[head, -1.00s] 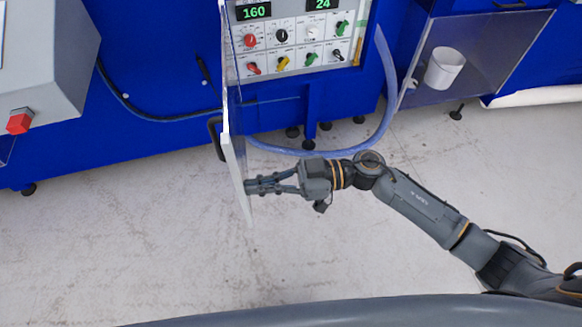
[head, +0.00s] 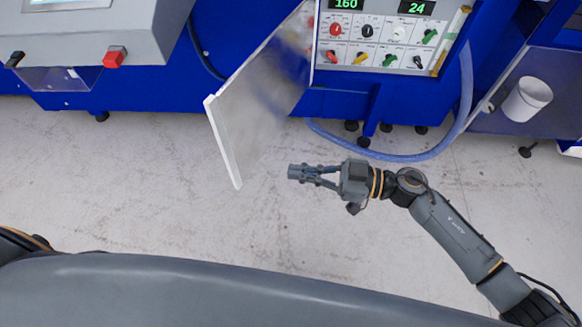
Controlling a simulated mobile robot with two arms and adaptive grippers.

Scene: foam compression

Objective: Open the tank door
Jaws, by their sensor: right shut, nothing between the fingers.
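The tank door (head: 258,100) is a clear panel with a pale edge, in the middle of the head view. It stands swung outward from the blue machine, slanting toward the lower left. My right gripper (head: 292,172) is shut and empty. It is in front of the machine, to the right of the door's near lower end, with a visible gap between them. The door's handle is not visible. My left gripper is not in view.
The control panel (head: 383,42) with coloured knobs is right of the door. A blue hose (head: 440,150) loops below it. A white cup (head: 526,99) stands at the right. A grey console (head: 90,45) with a red button is at the left. The floor in front is clear.

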